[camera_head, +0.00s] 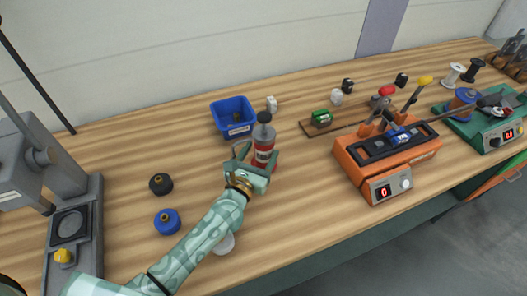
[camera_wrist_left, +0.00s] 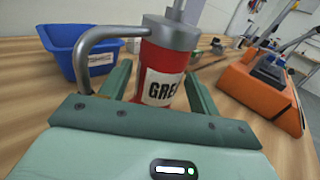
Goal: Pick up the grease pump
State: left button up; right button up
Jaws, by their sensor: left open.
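The grease pump (camera_head: 264,142) stands upright on the wooden bench, with a grey top, a side handle and a red body with a white label. In the left wrist view the pump (camera_wrist_left: 163,78) fills the middle, its curved grey handle reaching out to the left. My left gripper (camera_head: 257,163) is open at the pump. In the wrist view one finger of the left gripper (camera_wrist_left: 158,92) is on each side of the red body; whether they touch it I cannot tell. My right gripper is not in view.
A blue bin (camera_head: 233,116) stands just behind and left of the pump. An orange machine (camera_head: 387,160) is to the right, with a green one (camera_head: 487,122) beyond. A black-capped piece (camera_head: 161,184) and a blue one (camera_head: 167,221) lie left of my arm. A grey press (camera_head: 75,215) stands far left.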

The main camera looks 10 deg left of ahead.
pick_arm(q)
jog(key=shift+w+d, duration=0.15)
jog(key=shift+w, duration=0.6)
jog(key=shift+s, duration=0.1)
grip_shut()
jog(key=shift+r, duration=0.15)
